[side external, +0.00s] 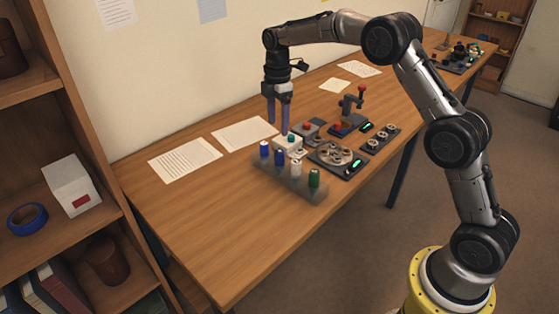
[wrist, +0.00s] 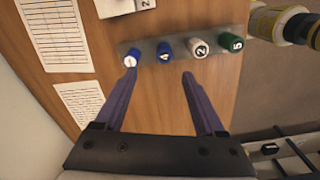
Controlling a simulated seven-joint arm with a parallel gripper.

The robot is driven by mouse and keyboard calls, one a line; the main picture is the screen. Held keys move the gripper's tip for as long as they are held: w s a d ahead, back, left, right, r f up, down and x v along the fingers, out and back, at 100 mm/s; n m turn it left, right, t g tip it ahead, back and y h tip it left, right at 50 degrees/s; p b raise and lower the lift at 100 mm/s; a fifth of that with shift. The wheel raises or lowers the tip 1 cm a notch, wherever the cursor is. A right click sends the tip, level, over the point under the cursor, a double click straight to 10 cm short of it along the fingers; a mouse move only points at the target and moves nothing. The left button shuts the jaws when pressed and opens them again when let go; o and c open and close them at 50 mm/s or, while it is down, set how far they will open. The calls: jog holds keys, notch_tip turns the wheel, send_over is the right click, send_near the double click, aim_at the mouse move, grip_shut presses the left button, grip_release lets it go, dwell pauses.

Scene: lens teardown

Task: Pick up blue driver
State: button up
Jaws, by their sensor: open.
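Two blue drivers stand upright in a grey rack (side external: 299,188). One blue driver (side external: 264,150) is at the rack's left end, and the other blue driver (side external: 280,157) is beside it. In the wrist view one blue driver has a mostly white top (wrist: 131,60), and the other blue driver (wrist: 165,52) is marked 4. My gripper (side external: 278,128) is open and empty, pointing down just behind and above the rack. In the wrist view my gripper's left fingertip (wrist: 159,75) appears near the white-topped blue driver; contact cannot be told.
A white driver (side external: 296,169) and a green driver (side external: 314,179) share the rack. A round dark tray (side external: 337,158), a white block (side external: 288,146) and small devices stand behind and right. Papers (side external: 186,160) lie at left. The front left table is clear.

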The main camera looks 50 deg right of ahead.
aim_at(279, 151)
notch_tip(279, 151, down, 6)
jog(key=shift+r, duration=0.2)
jog(key=f, duration=0.4)
jog(key=shift+s+a, duration=0.15)
jog(key=shift+s, duration=0.25)
jog(key=shift+f, duration=0.6)
grip_shut()
